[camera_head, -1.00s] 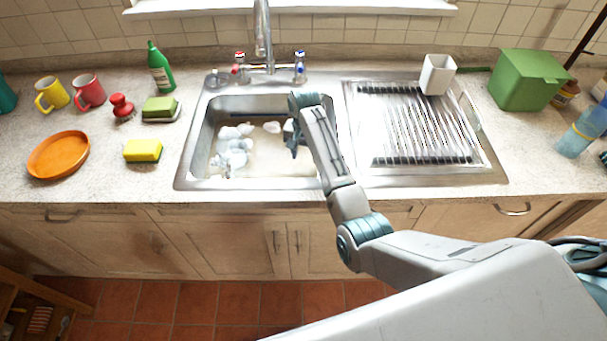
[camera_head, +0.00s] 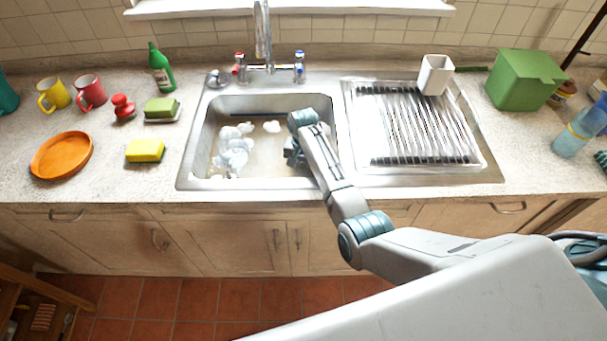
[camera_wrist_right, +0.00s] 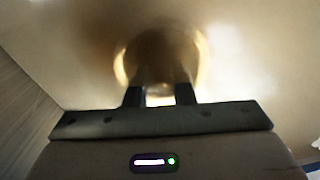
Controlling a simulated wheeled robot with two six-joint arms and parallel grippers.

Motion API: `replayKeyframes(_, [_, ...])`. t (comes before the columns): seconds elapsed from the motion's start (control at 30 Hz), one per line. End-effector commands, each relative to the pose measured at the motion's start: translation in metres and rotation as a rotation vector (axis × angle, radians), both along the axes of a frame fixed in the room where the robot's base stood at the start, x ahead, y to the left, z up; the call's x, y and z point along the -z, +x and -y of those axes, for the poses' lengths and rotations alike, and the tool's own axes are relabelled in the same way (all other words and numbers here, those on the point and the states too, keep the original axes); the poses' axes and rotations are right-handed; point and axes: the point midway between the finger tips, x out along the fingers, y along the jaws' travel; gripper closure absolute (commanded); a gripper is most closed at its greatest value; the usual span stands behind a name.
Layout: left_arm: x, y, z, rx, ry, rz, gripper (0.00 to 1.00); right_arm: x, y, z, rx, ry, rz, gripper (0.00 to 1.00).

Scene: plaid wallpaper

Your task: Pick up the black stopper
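My right arm reaches into the sink basin (camera_head: 193,150). Its gripper (camera_wrist_right: 160,96) is low in the basin, and the arm hides much of it in the head view. In the right wrist view its two dark fingers stand apart, with a bright gap between them. Just beyond the fingertips is a round drain-like opening (camera_wrist_right: 160,58), dark brown with a bright rim and blurred. I cannot make out a black stopper clearly, nor tell whether the dark round area includes it. My left gripper is not in view.
White foam (camera_head: 233,150) floats in the left of the basin. A drying rack (camera_head: 415,125) with a white cup (camera_head: 436,75) stands right. A tap (camera_head: 263,35) rises behind. A small round metal item (camera_head: 218,78) sits at the back-left sink corner. Basin walls enclose the gripper.

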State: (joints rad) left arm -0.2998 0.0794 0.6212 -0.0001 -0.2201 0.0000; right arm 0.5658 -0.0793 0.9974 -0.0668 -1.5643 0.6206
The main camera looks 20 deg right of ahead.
Motion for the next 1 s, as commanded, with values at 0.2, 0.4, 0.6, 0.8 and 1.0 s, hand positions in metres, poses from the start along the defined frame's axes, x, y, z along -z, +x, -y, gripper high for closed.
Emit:
replayKeyframes(0.2, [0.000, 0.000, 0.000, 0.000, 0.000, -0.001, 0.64, 0.000, 0.000, 0.000, 0.000, 0.000, 0.000, 1.00])
replayKeyframes(0.4, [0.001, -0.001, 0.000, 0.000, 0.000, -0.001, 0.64, -0.003, 0.000, 0.000, 0.000, 0.000, 0.000, 1.00])
replayKeyframes(0.6, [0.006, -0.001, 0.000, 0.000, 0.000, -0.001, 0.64, -0.030, 0.001, 0.000, 0.000, 0.000, 0.005, 1.00])
replayKeyframes(0.8, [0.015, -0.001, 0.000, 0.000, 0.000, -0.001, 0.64, -0.070, 0.001, 0.000, 0.000, 0.001, 0.004, 1.00])
replayKeyframes(1.0, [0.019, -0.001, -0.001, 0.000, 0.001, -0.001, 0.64, -0.096, 0.001, 0.000, 0.000, 0.000, 0.001, 1.00])
